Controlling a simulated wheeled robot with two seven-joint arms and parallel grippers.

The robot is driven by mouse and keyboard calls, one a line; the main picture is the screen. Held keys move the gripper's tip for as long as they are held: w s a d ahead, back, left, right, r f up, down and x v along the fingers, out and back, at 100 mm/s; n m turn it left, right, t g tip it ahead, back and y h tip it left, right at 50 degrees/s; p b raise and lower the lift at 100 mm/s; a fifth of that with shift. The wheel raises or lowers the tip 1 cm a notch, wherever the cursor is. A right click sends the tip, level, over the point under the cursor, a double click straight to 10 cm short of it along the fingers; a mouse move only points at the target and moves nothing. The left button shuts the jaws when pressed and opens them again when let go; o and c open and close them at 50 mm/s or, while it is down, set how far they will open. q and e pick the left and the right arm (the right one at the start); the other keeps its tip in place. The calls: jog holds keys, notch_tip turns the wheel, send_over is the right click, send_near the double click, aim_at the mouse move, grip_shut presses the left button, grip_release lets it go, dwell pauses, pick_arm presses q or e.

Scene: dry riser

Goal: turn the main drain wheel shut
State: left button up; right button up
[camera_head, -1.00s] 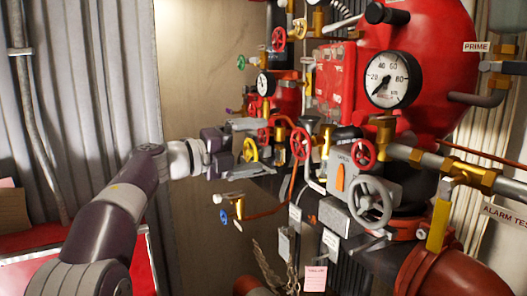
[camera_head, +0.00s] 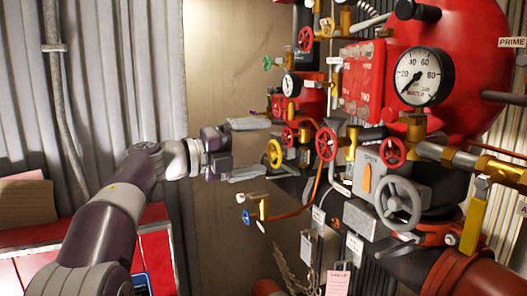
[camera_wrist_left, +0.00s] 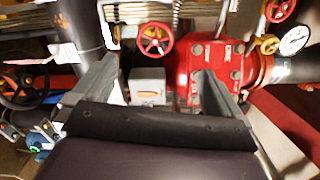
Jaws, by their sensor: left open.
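I see several handwheels and no label that tells which is the main drain wheel. A large grey wheel (camera_head: 398,204) sits at the front right, on a grey valve body. Red wheels (camera_head: 326,144) and (camera_head: 393,151) and a yellow wheel (camera_head: 274,153) are on the pipework behind it. My left gripper (camera_head: 266,148) is open and empty, its fingers pointing right toward the yellow wheel; contact cannot be told. In the left wrist view, a red wheel (camera_wrist_left: 155,40) and a grey box (camera_wrist_left: 147,86) appear between the open fingers. My right gripper is not in view.
A red tank with a pressure gauge (camera_head: 422,77) fills the upper right. A small blue-knobbed valve (camera_head: 250,214) and a hanging chain (camera_head: 290,270) are below my gripper. A red cabinet (camera_head: 85,255) stands at left.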

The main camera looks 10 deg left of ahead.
pick_arm(q)
jog(key=b+v, duration=0.2)
jog(key=v, duration=0.8)
jog(key=shift+s+a+b, duration=0.25)
jog(key=shift+s+b, duration=0.05)
jog(key=shift+b, duration=0.05)
